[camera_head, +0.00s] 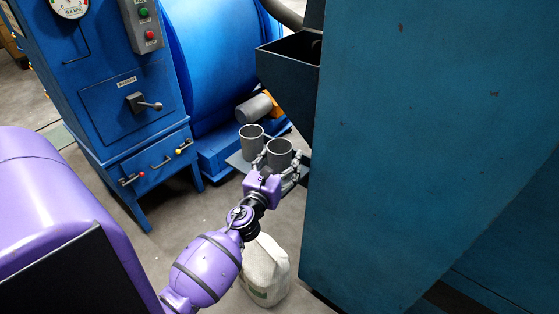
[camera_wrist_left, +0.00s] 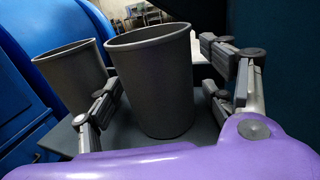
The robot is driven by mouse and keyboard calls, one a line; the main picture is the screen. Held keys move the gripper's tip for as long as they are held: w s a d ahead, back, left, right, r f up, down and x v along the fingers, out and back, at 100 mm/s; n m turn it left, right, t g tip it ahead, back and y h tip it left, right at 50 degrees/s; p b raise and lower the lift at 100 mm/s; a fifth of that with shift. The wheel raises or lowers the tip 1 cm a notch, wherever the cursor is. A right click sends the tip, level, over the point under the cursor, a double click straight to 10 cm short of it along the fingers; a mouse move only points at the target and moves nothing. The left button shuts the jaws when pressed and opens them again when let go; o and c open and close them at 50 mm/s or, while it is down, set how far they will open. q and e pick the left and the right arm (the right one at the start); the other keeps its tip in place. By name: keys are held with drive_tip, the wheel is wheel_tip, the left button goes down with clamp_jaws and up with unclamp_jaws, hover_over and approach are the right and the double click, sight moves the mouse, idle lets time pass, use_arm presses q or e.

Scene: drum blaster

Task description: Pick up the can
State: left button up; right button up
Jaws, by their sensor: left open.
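Two grey open-topped cans stand upright side by side on a small grey shelf (camera_head: 238,162). The nearer can (camera_head: 279,153) is right in front of my left gripper (camera_head: 277,167), and the other can (camera_head: 251,138) is to its left. In the left wrist view, the nearer can (camera_wrist_left: 155,85) stands between the two open fingers of the gripper (camera_wrist_left: 165,95). A gap shows between the can and the right finger; the left finger is close to the can's side, and contact cannot be told. The other can (camera_wrist_left: 75,75) is outside the left finger. My right gripper is not in view.
A large teal cabinet (camera_head: 420,130) rises just right of the gripper. A dark hopper (camera_head: 285,70) hangs above the cans. A blue drum (camera_head: 215,65) and a blue control cabinet (camera_head: 115,90) stand behind and left. A white sack (camera_head: 265,270) sits on the floor below my arm.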

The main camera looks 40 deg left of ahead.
use_arm(q)
drive_tip(key=c, duration=1.4)
drive_tip(key=shift+r, duration=0.1)
